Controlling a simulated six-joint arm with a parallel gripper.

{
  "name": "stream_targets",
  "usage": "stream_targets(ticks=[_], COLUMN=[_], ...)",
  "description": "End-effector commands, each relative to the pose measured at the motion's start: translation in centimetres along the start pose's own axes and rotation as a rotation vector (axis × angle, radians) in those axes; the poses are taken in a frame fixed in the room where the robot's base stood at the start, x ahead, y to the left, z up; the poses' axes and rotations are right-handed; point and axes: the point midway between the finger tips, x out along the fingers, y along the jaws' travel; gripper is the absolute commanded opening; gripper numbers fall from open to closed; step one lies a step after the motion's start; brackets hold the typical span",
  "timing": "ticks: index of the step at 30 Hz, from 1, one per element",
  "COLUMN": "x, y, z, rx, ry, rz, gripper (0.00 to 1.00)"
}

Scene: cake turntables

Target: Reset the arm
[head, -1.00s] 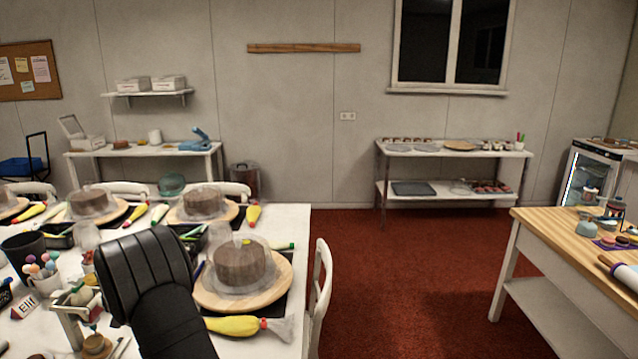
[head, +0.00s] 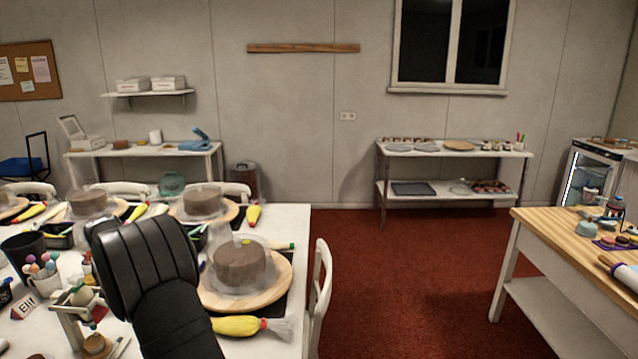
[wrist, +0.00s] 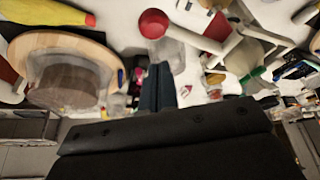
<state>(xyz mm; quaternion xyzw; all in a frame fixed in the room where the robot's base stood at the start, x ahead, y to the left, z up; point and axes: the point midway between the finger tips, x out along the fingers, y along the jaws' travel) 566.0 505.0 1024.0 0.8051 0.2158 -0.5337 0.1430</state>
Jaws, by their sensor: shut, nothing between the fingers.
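My black arm (head: 145,265) reaches over the white table at the left of the head view, and it hides the gripper there. In the wrist view my gripper (wrist: 158,72) points over the table with its two dark fingers together and nothing between them. A brown cake under a clear cover stands on a round wooden turntable (head: 267,295) just right of the arm. The same kind of turntable (wrist: 98,52) shows at the left of the wrist view, apart from the fingers.
A yellow piping bag (head: 237,325) lies in front of the turntable. A cup of cake pops (head: 45,275), an "Elif" name card (head: 24,306) and a small stand (head: 72,305) crowd the left. A white chair (head: 320,290) stands at the right edge. Red floor beyond is free.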

Motion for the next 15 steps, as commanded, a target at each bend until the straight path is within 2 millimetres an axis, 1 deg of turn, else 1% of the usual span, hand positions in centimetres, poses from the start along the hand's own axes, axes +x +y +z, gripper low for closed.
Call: stream_targets(ticks=[5,12,15], x=[0.9,3.4,4.1], y=[0.0,0.0,0.0], z=[0.4,1.5,1.7], rx=[0.000,-0.001,0.000], ry=[-0.002,-0.003,-0.001], rz=[0.001,0.001,0.001], gripper=[0.00,0.00,0.00])
